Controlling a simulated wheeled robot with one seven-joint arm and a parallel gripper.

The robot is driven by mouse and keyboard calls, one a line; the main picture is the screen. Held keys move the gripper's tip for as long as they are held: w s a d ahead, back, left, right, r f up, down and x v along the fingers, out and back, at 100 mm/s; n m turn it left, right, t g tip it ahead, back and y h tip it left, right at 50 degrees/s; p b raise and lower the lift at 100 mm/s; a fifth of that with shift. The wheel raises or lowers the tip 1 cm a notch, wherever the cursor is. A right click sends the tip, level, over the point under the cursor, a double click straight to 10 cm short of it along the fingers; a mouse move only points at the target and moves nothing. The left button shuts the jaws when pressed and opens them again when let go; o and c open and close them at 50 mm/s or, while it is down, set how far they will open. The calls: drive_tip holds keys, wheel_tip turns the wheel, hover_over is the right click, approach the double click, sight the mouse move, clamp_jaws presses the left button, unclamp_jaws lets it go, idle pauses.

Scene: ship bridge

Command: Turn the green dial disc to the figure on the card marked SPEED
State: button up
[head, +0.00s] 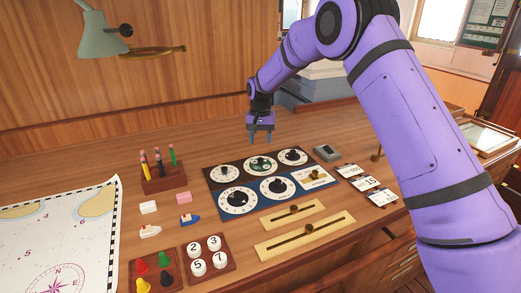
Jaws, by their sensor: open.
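The green dial disc (260,163) is on the dark dial panel, in the middle of its back row, with a dark knob at its centre. Its pointer and figures are too small to read. Several cards (367,183) lie in a slanting row right of the panel; one seems to bear 15, but which is marked SPEED I cannot tell.
Other dials (238,200) surround the green one. Two wooden sliders (305,232) lie in front. A pencil block (163,178), erasers, toy boats, numbered discs (207,254), coloured pawns and a chart (60,235) fill the left. A small grey box (327,153) stands right of the panel.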

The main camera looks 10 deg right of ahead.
drive_tip(key=shift+r, duration=1.45)
drive_tip(key=s+d+r+t, duration=0.1)
drive_tip(key=s+d+r, duration=0.5)
drive_tip(key=s+r, duration=0.4)
drive_tip(key=s+d+r+t, duration=0.1)
drive_tip(key=s+d+r, duration=0.4)
drive_tip(key=s+r, duration=0.5)
drive_tip(key=s+d+t, duration=0.1)
drive_tip(key=s+d, duration=0.1)
drive_tip(key=s, duration=0.7)
drive_tip(key=s+d+r+n+t, duration=0.1)
drive_tip(key=s+d, duration=0.2)
drive_tip(key=s, duration=0.7)
drive_tip(key=s+d+n+t, duration=0.1)
drive_tip(key=s+d, duration=0.1)
drive_tip(key=s, duration=0.8)
drive_tip(key=shift+d+r, duration=0.3)
drive_tip(key=shift+d, duration=0.1)
